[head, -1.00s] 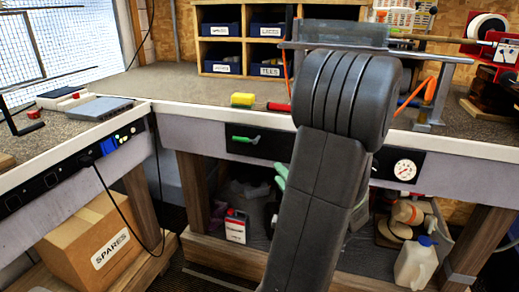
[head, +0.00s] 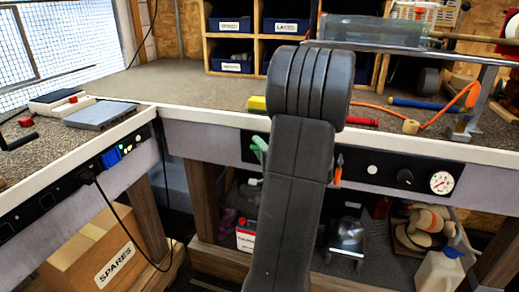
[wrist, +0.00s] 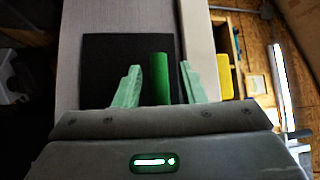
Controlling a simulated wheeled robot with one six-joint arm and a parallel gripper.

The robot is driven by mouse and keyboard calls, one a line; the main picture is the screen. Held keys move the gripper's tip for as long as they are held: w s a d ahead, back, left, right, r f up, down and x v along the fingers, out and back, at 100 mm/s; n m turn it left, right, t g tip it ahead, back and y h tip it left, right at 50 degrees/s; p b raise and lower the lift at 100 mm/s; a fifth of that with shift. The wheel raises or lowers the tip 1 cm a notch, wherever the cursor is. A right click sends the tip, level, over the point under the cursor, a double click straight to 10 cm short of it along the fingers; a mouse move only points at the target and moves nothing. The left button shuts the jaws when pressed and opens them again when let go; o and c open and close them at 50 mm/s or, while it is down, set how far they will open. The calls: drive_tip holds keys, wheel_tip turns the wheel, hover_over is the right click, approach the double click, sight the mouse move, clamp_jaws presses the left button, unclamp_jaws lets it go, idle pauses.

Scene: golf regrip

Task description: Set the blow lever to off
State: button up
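The green lever (wrist: 159,78) stands out from a black panel (wrist: 98,65) in the wrist view. My gripper (wrist: 160,68) is open, with a pale green finger on each side of the lever and gaps showing. I cannot tell how far the fingertips reach along it. In the head view, one pale green finger of my gripper (head: 260,148) shows left of my arm, in front of the bench's front panel. The lever itself is hidden there behind my arm and gripper.
An orange-tipped part (head: 339,165), a black knob (head: 405,177) and a gauge (head: 441,182) sit on the front panel to the right. A red-capped canister (head: 247,235) stands on the lower shelf.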

clamp_jaws()
drive_tip(key=shift+f, duration=0.1)
drive_tip(key=s+d+f+n+g+h+p, duration=0.2)
drive_tip(key=d+f+n+g+h+p, duration=0.2)
drive_tip(key=n+g+h+p, duration=0.4)
drive_tip(key=n+h+p, duration=0.1)
drive_tip(key=p, duration=0.6)
drive_tip(key=shift+d+f+h, duration=0.35)
drive_tip(key=shift+f+h, duration=0.05)
idle(0.5)
drive_tip(key=shift+n+g+p, duration=0.3)
drive_tip(key=shift+p, duration=0.4)
drive_tip(key=shift+d+f+h+p, duration=0.15)
drive_tip(key=shift+f+h+p, duration=0.15)
drive_tip(key=shift+p, duration=0.1)
